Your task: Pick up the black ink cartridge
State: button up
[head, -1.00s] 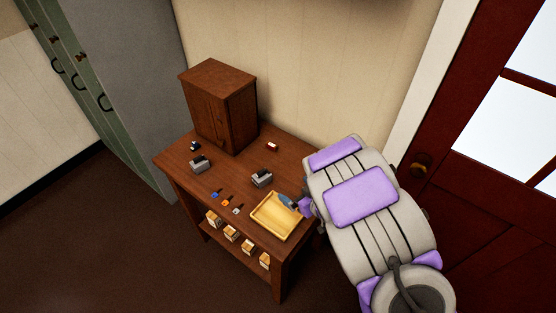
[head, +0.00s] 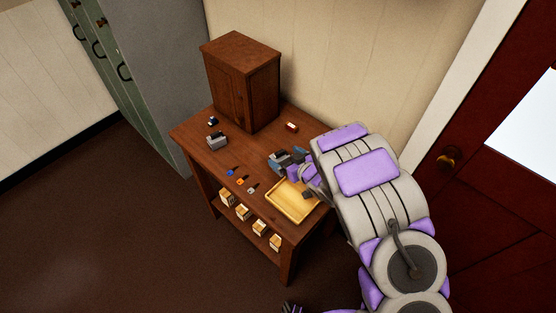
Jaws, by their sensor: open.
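A small black block (head: 212,121) with a pale mark lies at the table's far left, in front of the cabinet; it looks like the black ink cartridge, though it is too small to be sure. A similar red block (head: 291,127) lies at the back right. My gripper (head: 287,163) is open over the right part of the table, at the right grey device (head: 280,158) and partly covering it. I cannot tell whether they touch. The black block is well to the left of my gripper, apart from it.
A second grey device (head: 217,142) stands at the left. A yellow tray (head: 284,210) lies at the front right, partly behind my arm. A wooden cabinet (head: 241,85) stands at the back. Several boxes (head: 242,212) sit below.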

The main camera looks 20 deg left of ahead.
aim_at(281, 153)
jog(key=shift+w+a+f+b, duration=0.15)
jog(key=shift+w+a+b, duration=0.2)
jog(key=shift+w, duration=0.1)
jog(key=b+x, duration=0.1)
jog(key=x, duration=0.2)
jog(key=shift+w+a+f, duration=0.15)
jog(key=shift+w+a, duration=0.05)
jog(key=shift+a, duration=0.25)
jog(key=shift+d, duration=0.3)
jog(key=c, duration=0.5)
jog(key=shift+a, duration=0.15)
jog(key=c, duration=0.6)
